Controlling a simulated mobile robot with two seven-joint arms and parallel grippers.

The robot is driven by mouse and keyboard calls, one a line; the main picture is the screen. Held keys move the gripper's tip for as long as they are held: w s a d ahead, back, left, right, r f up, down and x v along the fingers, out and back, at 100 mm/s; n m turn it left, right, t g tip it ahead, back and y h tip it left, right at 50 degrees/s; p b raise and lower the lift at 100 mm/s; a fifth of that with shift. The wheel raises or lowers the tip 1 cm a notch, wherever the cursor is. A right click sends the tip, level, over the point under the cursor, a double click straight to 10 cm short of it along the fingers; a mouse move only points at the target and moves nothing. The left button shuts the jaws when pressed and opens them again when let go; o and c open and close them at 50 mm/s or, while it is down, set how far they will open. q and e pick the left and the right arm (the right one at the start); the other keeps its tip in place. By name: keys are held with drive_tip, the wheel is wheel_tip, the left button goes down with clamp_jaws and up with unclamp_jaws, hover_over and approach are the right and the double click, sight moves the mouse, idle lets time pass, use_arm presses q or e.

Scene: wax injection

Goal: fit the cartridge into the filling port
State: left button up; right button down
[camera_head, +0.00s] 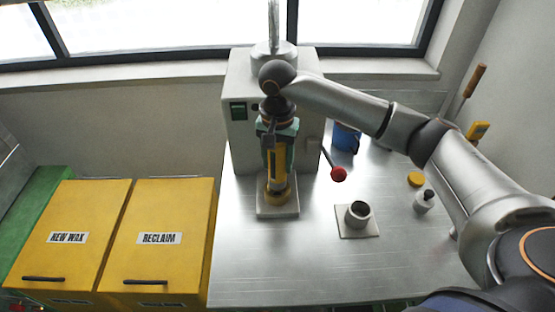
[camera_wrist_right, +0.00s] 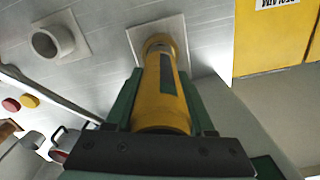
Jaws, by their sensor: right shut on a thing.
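My right gripper (camera_head: 279,130) hangs in front of the grey machine, its green fingers shut on the yellow cartridge (camera_head: 277,165). In the right wrist view, the fingers (camera_wrist_right: 161,98) lie on both sides of the cartridge (camera_wrist_right: 158,105), which has a dark stripe. The cartridge is about upright, its far end over or at a pale square plate (camera_head: 278,209). Whether it touches the plate is unclear. A grey, open-topped round socket (camera_head: 358,214) stands on another plate to the right, apart from the cartridge; it also shows in the wrist view (camera_wrist_right: 52,41). Neither is marked as the filling port.
The grey machine (camera_head: 238,130) stands behind, with a red-knobbed lever (camera_head: 338,174) at right. A blue container (camera_head: 346,138), a small pale bottle (camera_head: 424,202) and a yellow disc (camera_head: 415,180) are farther right. Yellow bins (camera_head: 160,270) stand left. The metal bench front (camera_head: 300,270) is clear.

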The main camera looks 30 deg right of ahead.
sight(278, 174)
drive_tip(key=shift+f, duration=2.35)
drive_tip(key=shift+c, duration=0.9)
unclamp_jaws()
wheel_tip(278, 174, up, 13)
drive_tip(key=shift+f, duration=0.2)
